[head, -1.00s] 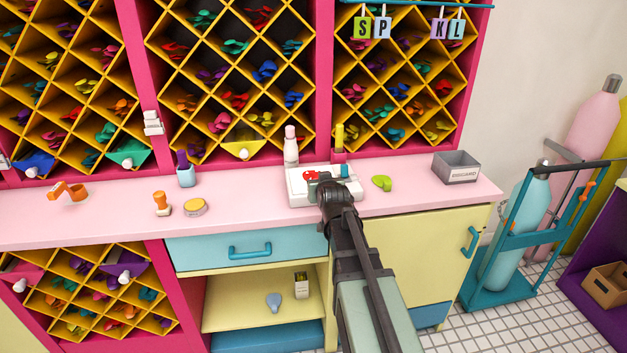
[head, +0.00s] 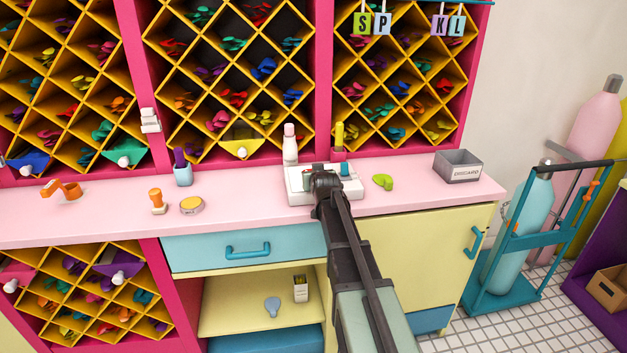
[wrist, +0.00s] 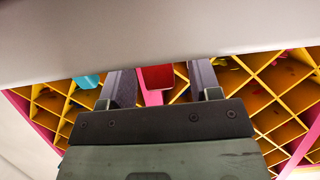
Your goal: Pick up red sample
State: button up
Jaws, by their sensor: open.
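The red sample (wrist: 157,77) shows in the wrist view as a red block between the two fingers of my gripper (wrist: 160,72). The fingers are apart, and no contact with the sample is clear. In the head view my gripper (head: 322,182) is over the white tray (head: 299,191) on the pink counter. There the arm and gripper hide nearly all of the red sample. A teal piece (head: 345,169) sits on the tray, right of my gripper.
A white bottle with a pink cap (head: 290,146) stands behind the tray. A green curved piece (head: 382,182) and a grey discard bin (head: 458,167) are to the right. A purple-topped cup (head: 183,172), an orange stamp (head: 157,201) and a yellow tin (head: 192,205) are to the left.

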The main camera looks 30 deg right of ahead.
jog(key=c, duration=1)
notch_tip(320, 180, up, 20)
jog(key=p, duration=2)
notch_tip(320, 180, up, 5)
jog(key=p, duration=0.5)
